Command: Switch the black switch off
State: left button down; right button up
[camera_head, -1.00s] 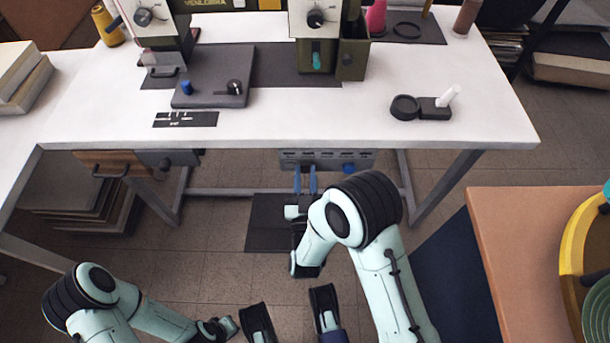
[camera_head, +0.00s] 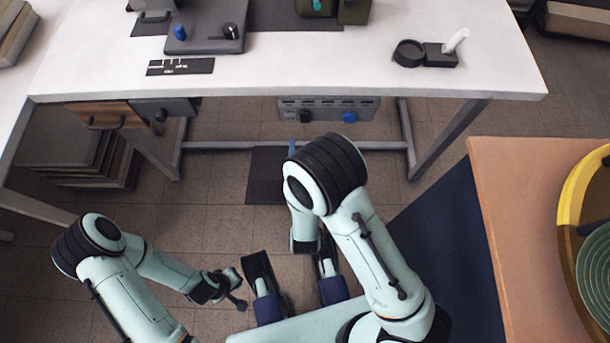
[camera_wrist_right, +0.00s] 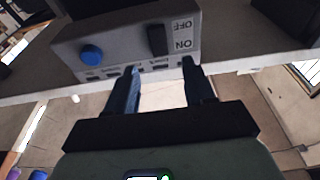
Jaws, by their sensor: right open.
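The black switch (camera_wrist_right: 157,40) is a dark upright bar on a grey control box (camera_wrist_right: 100,45) under the table edge. In the right wrist view, upside-down OFF and ON labels stand to its right, OFF above ON. The switch also shows small in the head view (camera_head: 307,115). My right gripper (camera_wrist_right: 160,75) is open and empty. Its two blue-and-black fingers point toward the box, with the switch in line with the gap beyond the tips. In the head view my arm mostly hides this gripper. My left gripper (camera_head: 236,290) is low, far from the box; its jaw state is unclear.
A blue knob (camera_wrist_right: 91,54) sits on the same box. The white table (camera_head: 300,70) overhangs it. A wooden drawer (camera_head: 105,115) hangs at the left, and table legs (camera_head: 450,138) stand on both sides. An orange-topped cabinet (camera_head: 515,220) is at the right.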

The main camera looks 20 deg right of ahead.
pick_arm(q)
jog(key=shift+s+f, duration=0.1)
pick_arm(e)
jog(key=v, duration=0.7)
jog(key=shift+s, duration=0.2)
jog(key=s+d+f+m+g+y+p, duration=0.2)
jog(key=s+d+f+g+p, duration=0.2)
jog(key=d+f+g+p, duration=0.5)
pick_arm(q)
jog(key=s+d+r+p, duration=0.1)
jog(key=d+r+p, duration=0.2)
jog(key=r+p, duration=0.4)
jog(key=s+d+r+m+g+h+p, duration=0.1)
jog(key=d+r+p, duration=0.2)
jog(key=r+p, duration=0.5)
notch_tip(320, 180, up, 13)
jog(key=shift+s+d+f+h+p, duration=0.2)
jog(key=shift+s+h+p, duration=0.1)
pick_arm(e)
jog(key=s+a+r+g+y, duration=0.2)
jog(key=s+g+y, duration=0.1)
jog(key=s+g, duration=0.3)
jog(key=s+a+r+n+g+y, duration=0.1)
jog(key=s+a+r+g+y, duration=0.1)
jog(key=s, duration=0.5)
jog(key=a+g+y, duration=0.1)
jog(key=g+y, duration=0.1)
jog(key=g, duration=0.1)
jog(key=shift+s+r+g, duration=0.3)
jog(key=shift+g, duration=0.1)
